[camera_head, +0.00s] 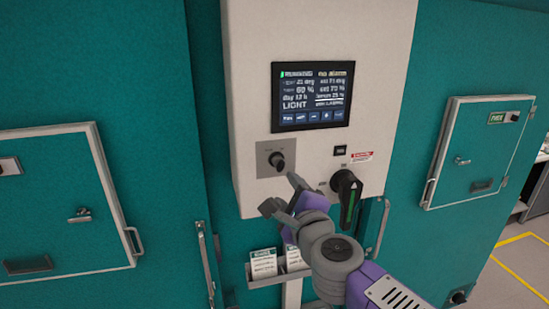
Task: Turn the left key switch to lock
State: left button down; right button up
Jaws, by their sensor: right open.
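The left key switch (278,161) is a dark knob on a square grey plate (264,151), low on the left of the white control panel (243,85). Small labels on the plate are too small to read. My right gripper (281,192) is open and empty. Its fingertips show just below and slightly right of the key switch, apart from it in the picture. The gap in depth between them is hard to judge. My left gripper is not in view.
A large black rotary handle (347,194) with a green stripe is on the panel, close right of my gripper. A lit screen (312,95) is above. A holder with cards (264,264) hangs below. Teal doors with latches (80,215) flank the panel.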

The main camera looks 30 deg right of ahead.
aim_at(283, 169)
jog(key=shift+m, duration=0.5)
jog(key=w+r, duration=0.1)
jog(key=w, duration=0.1)
jog(key=w+d+r, duration=0.1)
jog(key=w, duration=0.1)
jog(key=w+b, duration=0.1)
jog(key=w, duration=0.1)
jog(key=shift+d+r, duration=0.35)
jog(key=shift+r, duration=0.05)
